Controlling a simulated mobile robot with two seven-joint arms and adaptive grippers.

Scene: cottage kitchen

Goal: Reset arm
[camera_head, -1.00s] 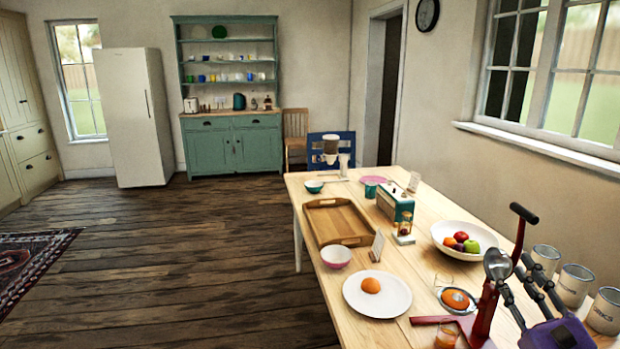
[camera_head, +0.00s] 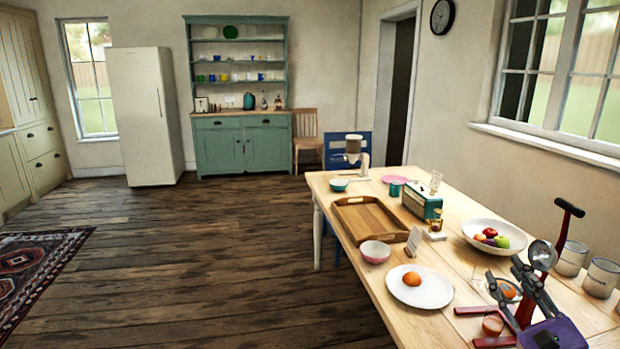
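My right gripper (camera_head: 514,275) is at the bottom right, over the near end of the wooden table (camera_head: 470,335). A red lever press (camera_head: 563,238) with a round metal cup (camera_head: 542,256) stands right behind the fingers and is partly hidden. I cannot tell whether they touch. My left gripper is not in view.
A wooden tray (camera_head: 345,226), pink bowl (camera_head: 375,252) and green radio (camera_head: 421,204) stand further back.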

